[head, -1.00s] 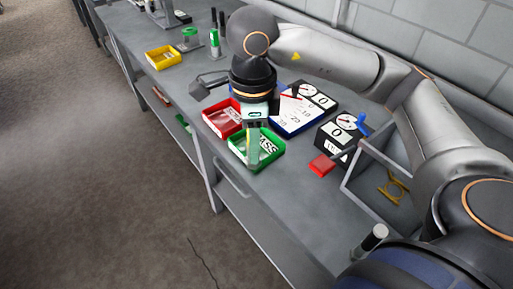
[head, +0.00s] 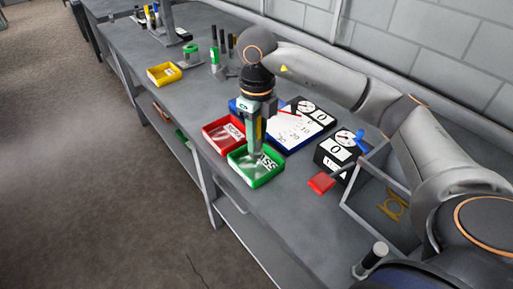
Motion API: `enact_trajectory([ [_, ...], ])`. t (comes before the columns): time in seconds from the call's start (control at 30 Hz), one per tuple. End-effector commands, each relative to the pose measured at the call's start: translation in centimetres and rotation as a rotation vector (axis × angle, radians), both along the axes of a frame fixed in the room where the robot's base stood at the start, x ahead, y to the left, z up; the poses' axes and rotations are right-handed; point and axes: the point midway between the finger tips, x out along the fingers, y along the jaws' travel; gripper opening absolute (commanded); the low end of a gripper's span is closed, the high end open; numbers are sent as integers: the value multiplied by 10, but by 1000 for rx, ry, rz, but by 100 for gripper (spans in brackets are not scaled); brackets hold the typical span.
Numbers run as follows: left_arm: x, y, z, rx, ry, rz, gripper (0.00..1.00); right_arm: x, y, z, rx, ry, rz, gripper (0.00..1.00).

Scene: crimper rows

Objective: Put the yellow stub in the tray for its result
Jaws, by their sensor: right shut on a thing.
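My right gripper (head: 258,150) points down over the green tray (head: 236,174), which has lettering inside that looks like "PASS". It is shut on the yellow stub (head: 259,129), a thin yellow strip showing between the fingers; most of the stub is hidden. The fingertips look over the tray's inside; I cannot tell whether anything touches its floor. My left gripper is not in view.
A white board with a blue edge (head: 297,130) and two black dial boxes (head: 335,150) stand right of the trays. A red lever pad (head: 321,182) and a grey open bin (head: 376,205) are nearer. A yellow tray (head: 163,75) and green-and-black posts stand farther back.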

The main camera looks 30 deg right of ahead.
Motion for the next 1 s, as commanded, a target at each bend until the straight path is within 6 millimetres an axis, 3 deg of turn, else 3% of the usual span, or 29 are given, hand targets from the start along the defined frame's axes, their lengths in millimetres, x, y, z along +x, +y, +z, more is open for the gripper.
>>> enact_trajectory([
  [0.1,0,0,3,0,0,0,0,14,-9,-22,1,4,-1,0],
  [0.23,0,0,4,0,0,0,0,24,-15,-36,0,2,2,0],
  [0.47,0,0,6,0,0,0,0,32,-21,-49,0,3,2,0],
  [0.63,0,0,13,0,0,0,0,30,-20,-73,0,4,3,0],
  [1.0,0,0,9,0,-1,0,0,31,-20,-81,0,0,3,0],
])
